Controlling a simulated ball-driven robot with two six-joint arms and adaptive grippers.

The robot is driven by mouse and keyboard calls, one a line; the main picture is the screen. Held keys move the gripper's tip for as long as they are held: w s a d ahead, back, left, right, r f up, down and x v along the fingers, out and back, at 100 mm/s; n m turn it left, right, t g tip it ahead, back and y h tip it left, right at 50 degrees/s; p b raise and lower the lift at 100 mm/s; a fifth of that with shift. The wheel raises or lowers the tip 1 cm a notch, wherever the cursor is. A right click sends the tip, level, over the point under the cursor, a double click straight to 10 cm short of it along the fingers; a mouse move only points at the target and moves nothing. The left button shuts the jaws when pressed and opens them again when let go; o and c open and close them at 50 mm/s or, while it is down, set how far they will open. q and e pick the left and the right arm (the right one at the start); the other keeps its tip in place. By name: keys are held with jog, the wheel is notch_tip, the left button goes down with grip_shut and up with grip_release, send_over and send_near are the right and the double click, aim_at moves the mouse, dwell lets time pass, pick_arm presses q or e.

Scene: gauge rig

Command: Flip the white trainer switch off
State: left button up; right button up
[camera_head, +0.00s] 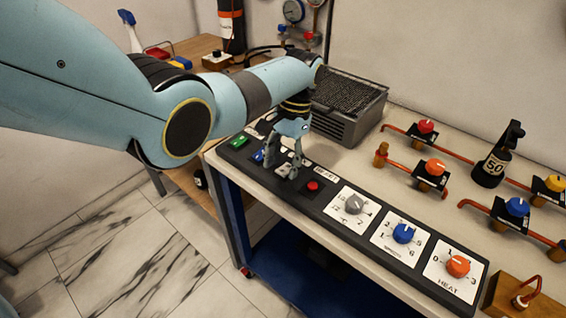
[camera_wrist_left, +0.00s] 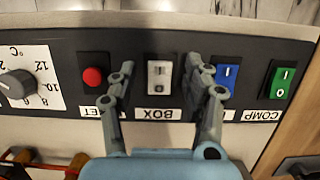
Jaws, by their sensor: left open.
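The white switch (camera_wrist_left: 160,77) is a small rocker on the black panel, with an upside-down "BOX" label beside it in the wrist view. Which way it is tipped is hard to tell. My left gripper (camera_wrist_left: 160,84) is open and points down at the panel. Its two fingers stand on either side of the white switch, one towards the red button, the other close to or over the edge of the blue switch. In the head view the left gripper (camera_head: 283,173) largely covers the white switch. Nothing is held. My right gripper is in neither view.
A blue switch (camera_wrist_left: 228,76) and green switch (camera_wrist_left: 283,81) sit on one side, a red button (camera_wrist_left: 92,77) on the other. Grey, blue and orange knobs (camera_head: 458,266) continue along the panel. A grey mesh-topped box (camera_head: 345,105) stands behind my gripper.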

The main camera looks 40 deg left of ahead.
pick_arm(q)
jog(key=v, duration=1.1)
jog(key=shift+r, duration=0.25)
jog(key=shift+w, duration=0.1)
